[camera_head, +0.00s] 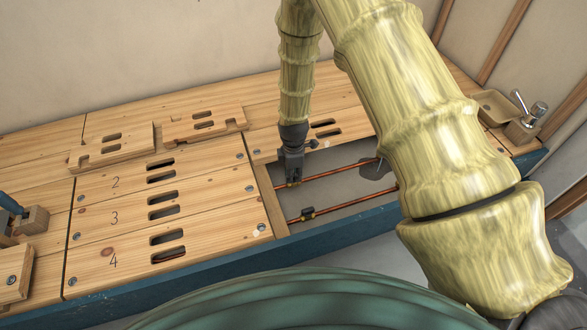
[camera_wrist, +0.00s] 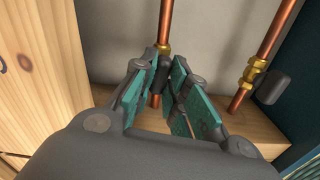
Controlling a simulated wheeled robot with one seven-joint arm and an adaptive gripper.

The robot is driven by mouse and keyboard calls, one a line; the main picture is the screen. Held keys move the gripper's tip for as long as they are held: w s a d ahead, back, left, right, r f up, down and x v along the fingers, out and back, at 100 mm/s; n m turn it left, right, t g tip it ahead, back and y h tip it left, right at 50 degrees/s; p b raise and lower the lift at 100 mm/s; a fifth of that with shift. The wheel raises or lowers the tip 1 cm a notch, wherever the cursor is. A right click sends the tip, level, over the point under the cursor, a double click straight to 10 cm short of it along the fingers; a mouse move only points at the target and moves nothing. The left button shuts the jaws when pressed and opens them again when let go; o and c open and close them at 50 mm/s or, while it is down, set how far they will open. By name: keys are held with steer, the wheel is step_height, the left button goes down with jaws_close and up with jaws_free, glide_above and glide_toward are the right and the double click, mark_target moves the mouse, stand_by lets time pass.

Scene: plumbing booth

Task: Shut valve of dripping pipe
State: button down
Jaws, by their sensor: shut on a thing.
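Two copper pipes run across an opened bay in the wooden deck in the head view: a far pipe (camera_head: 335,172) and a near pipe (camera_head: 350,203). My gripper (camera_head: 291,181) points down at the left end of the far pipe. In the wrist view, its teal-padded fingers (camera_wrist: 164,68) are shut on the black valve handle (camera_wrist: 162,76) beside that pipe's brass fitting (camera_wrist: 164,49). The fingers partly hide the handle. The near pipe's valve (camera_head: 308,213) has its own black handle (camera_wrist: 273,87), apart from my gripper. I see no falling drops.
A dark patch (camera_head: 374,169) lies under the far pipe's right part; I cannot tell whether it is water. Numbered slotted boards (camera_head: 125,215) cover the deck to the left. Two loose boards (camera_head: 112,147) lie behind them. A sink with tap (camera_head: 527,110) stands right.

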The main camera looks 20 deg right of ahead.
mark_target(294, 175)
steer(key=m+p, duration=0.2)
steer(key=p, duration=0.1)
steer(key=m+p, duration=0.2)
steer(key=p, duration=0.1)
steer(key=shift+r+p, duration=0.3)
steer(key=shift+r, duration=0.05)
steer(key=m+p, duration=0.7)
steer(key=m, duration=0.1)
steer(key=shift+f, duration=0.2)
steer(key=shift+f+m+p, duration=0.1)
steer(key=shift+m+p, duration=0.9)
steer(key=shift+m, duration=0.9)
steer(key=c, duration=1.4)
jaws_free()
step_height(294, 175, up, 12)
steer(key=shift+f, duration=0.1)
